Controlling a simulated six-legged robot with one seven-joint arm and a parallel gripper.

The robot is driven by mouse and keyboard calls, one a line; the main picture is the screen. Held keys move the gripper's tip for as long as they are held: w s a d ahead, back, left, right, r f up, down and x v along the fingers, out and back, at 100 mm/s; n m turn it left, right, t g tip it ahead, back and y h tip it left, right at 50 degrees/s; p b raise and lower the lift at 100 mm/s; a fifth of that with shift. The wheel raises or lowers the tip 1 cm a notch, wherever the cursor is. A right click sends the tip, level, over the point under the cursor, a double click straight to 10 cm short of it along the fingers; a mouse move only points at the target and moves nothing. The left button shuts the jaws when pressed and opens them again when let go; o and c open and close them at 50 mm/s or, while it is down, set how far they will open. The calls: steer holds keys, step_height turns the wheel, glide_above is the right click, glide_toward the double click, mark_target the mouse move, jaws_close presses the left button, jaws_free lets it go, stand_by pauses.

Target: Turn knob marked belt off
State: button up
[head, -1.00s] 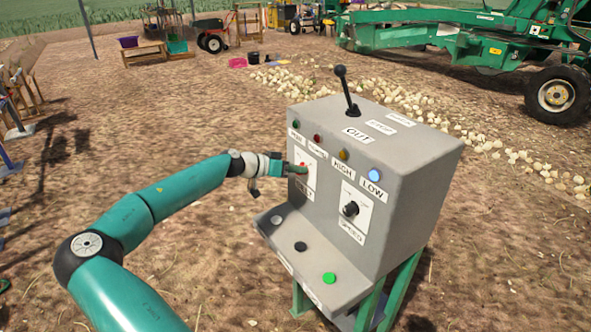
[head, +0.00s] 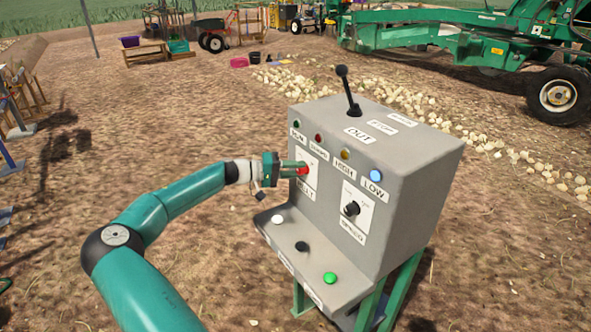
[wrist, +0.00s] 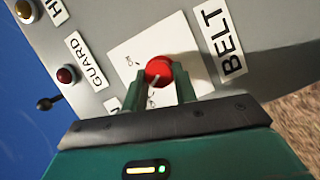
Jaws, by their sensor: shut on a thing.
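The red belt knob (wrist: 158,72) sits on a white plate (wrist: 150,45) beside the BELT label (wrist: 226,40) in the wrist view. In the head view the knob (head: 303,170) is on the left of the grey control box (head: 410,180). My gripper (wrist: 160,88) has one finger on each side of the knob and is shut on it. In the head view my gripper (head: 296,168) reaches the panel from the left. A pale pointer line on the knob faces my gripper, slightly left in the wrist view. The plate's position marks are partly hidden.
A black speed knob (head: 351,208) is to the right on the panel. A lever (head: 346,88) stands on top. White (head: 277,219), black (head: 301,246) and green (head: 330,278) buttons are on the lower shelf. A blue lamp (head: 375,175) glows. Open soil lies left.

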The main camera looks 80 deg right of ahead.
steer(key=shift+f+n+g, duration=0.1)
steer(key=shift+n+g, duration=0.5)
steer(key=shift+n, duration=0.7)
steer(key=o, duration=1)
steer(key=shift+w, duration=0.1)
steer(key=v, duration=1.3)
steer(key=shift+w+a+f, duration=0.1)
steer(key=shift+w+a, duration=0.15)
steer(key=shift+a, duration=0.05)
steer(key=shift+a, duration=0.1)
